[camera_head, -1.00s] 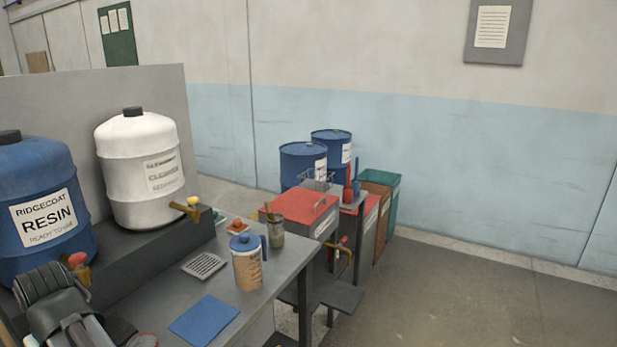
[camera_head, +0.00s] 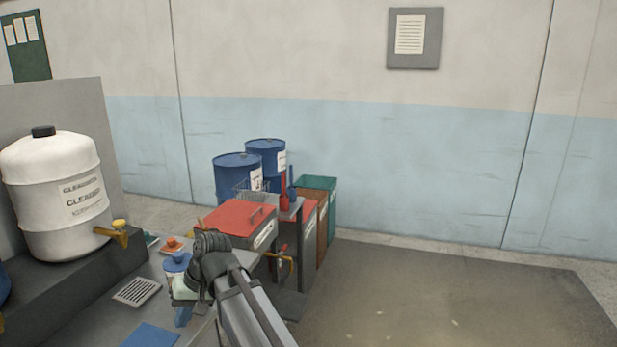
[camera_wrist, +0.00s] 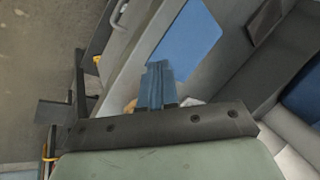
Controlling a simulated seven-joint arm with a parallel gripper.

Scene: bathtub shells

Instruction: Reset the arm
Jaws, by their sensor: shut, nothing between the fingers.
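My arm reaches in from the bottom of the head view. My gripper (camera_head: 183,317) has a pale green body and points down over the workbench (camera_head: 100,312). Its blue fingers are together and empty, which also shows in the wrist view (camera_wrist: 158,68). The gripper is in front of a measuring jug with a blue lid (camera_head: 177,262); most of the jug is hidden behind it. I cannot tell the gap between them.
A blue mat (camera_head: 151,336) and a grate (camera_head: 137,291) lie on the bench. A white drum with a tap (camera_head: 58,190) stands on a raised shelf at left. Red-lidded bins (camera_head: 238,217) and blue barrels (camera_head: 236,180) stand beyond. Open floor (camera_head: 430,295) lies at right.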

